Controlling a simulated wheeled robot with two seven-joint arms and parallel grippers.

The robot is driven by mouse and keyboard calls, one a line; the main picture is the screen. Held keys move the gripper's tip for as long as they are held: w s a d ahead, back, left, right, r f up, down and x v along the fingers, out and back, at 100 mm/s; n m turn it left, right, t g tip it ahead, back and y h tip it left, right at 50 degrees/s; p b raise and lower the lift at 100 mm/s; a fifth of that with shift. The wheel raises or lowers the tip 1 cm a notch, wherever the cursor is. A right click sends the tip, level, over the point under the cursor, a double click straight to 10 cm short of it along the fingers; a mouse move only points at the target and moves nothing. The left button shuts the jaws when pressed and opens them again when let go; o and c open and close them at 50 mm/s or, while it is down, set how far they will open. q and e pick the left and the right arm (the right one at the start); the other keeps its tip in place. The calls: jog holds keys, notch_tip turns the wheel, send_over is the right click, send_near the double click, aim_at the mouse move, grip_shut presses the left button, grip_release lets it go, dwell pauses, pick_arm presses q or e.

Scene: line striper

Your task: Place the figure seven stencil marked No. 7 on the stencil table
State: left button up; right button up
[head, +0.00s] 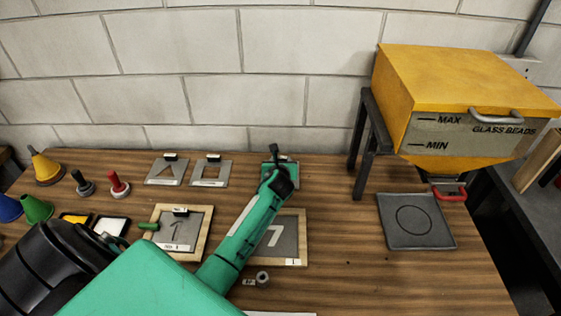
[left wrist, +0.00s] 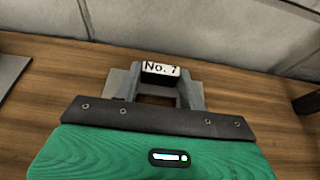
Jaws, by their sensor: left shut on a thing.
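My left gripper (head: 273,154) is shut on the handle block of the No. 7 stencil (left wrist: 158,70), whose white label reads "No. 7" in the left wrist view. The stencil's plate (head: 291,178) is at the back middle of the wooden table, mostly hidden by my gripper. I cannot tell whether it touches the table. A wood-framed panel with a white 7 (head: 302,240) lies nearer, partly behind my left arm. Another framed panel (head: 206,220) to its left bears a grey plate with a black handle. My right gripper is not in view.
Triangle (head: 158,178) and square (head: 220,180) stencil plates lie at the back left. Coloured cones and pegs stand farther left. A grey tray (head: 440,237) with a circle lies below a yellow glass-bead hopper (head: 450,75). Bare tabletop lies between the framed panels and tray.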

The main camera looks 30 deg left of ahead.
pick_arm(q)
jog(key=o, duration=1)
jog(key=shift+f, duration=0.1)
jog(key=b+v, duration=0.1)
jog(key=v, duration=1.1)
